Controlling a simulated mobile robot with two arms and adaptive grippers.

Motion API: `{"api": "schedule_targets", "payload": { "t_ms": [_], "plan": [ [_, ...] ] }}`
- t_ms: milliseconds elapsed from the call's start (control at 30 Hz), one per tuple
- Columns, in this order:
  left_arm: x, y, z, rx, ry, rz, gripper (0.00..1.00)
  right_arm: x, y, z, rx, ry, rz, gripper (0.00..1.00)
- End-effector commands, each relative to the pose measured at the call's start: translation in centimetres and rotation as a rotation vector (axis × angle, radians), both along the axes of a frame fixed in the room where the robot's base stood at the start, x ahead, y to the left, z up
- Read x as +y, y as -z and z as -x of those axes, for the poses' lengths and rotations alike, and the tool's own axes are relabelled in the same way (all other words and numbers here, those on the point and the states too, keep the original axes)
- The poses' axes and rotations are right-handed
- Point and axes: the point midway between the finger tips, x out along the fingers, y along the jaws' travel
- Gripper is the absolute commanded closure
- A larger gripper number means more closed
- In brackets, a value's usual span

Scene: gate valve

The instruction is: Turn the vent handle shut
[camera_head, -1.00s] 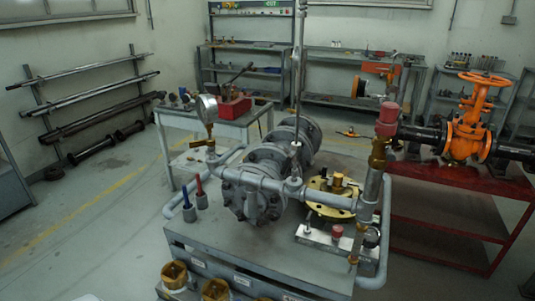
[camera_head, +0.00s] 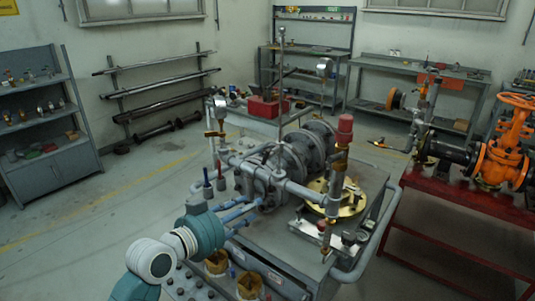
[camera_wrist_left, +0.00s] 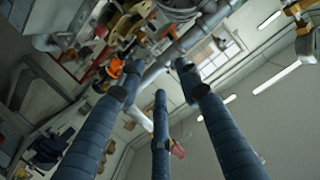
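My left gripper (camera_head: 243,213) reaches in from the lower left in the head view, with its blue fingers in front of the grey pipe assembly (camera_head: 268,180). In the left wrist view its three fingers (camera_wrist_left: 158,78) are spread apart with nothing seen clamped between them; a grey pipe (camera_wrist_left: 172,52) runs behind their tips. I cannot tell which part is the vent handle. Candidates in the head view are a brass valve (camera_head: 214,134) under the gauge (camera_head: 220,104) and brass fittings below the red-capped valve (camera_head: 345,128). Contact is unclear. My right gripper is not in view.
The pipe assembly stands on a grey bench (camera_head: 290,242) with brass cups (camera_head: 249,287) along its front. A red stand (camera_head: 455,205) with an orange gate valve (camera_head: 505,150) is at right. Open floor (camera_head: 100,205) lies at left.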

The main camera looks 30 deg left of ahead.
Motion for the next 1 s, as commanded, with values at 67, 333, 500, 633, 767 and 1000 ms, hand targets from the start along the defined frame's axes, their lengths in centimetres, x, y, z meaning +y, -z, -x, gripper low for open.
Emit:
{"api": "schedule_targets", "payload": {
  "t_ms": [67, 333, 500, 633, 767, 1000],
  "plan": [
    [0.4, -5.3, 0.5, -0.105, 0.012, -0.043, 0.66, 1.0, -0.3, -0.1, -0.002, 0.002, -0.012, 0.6],
    [0.4, -11.0, 0.6, -0.225, 0.027, -0.091, 0.66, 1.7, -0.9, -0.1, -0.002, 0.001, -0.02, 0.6],
    [0.2, -11.2, -2.4, -0.223, 0.025, -0.087, 0.66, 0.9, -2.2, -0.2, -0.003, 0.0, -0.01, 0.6],
    [0.0, -11.1, -4.9, -0.221, 0.026, -0.087, 0.66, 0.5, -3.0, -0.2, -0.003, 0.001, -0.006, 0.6],
    [-0.3, -11.0, -7.1, -0.22, 0.027, -0.089, 0.66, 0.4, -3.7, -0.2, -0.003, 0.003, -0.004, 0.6],
    [-0.4, -10.7, -9.1, -0.219, 0.027, -0.09, 0.66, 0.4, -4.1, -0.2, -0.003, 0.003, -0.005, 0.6]
  ]
}}
